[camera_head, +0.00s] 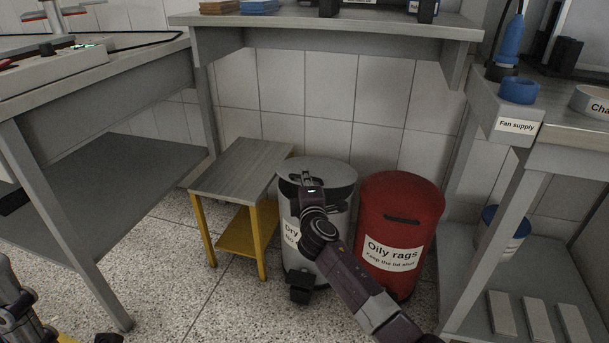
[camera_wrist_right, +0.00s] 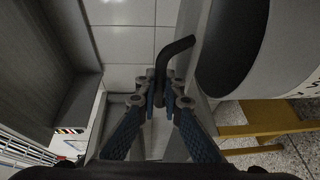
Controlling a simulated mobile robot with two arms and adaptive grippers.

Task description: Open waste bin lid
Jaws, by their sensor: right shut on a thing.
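The grey waste bin (camera_head: 335,225) with a white label starting "Dry" stands on the floor under the bench. The bin's pale body (camera_wrist_right: 285,60) and a dark round top show at the right there. My left gripper cannot be made out; only part of that arm shows at lower left.
A red bin (camera_head: 400,215) labelled "Oily rags" stands close at the right. A low stool (camera_head: 238,168) with yellow legs is at the left. The bench (camera_head: 330,22) overhangs behind. A side table (camera_head: 100,190) and a right-hand bench (camera_head: 560,125) flank the speckled floor.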

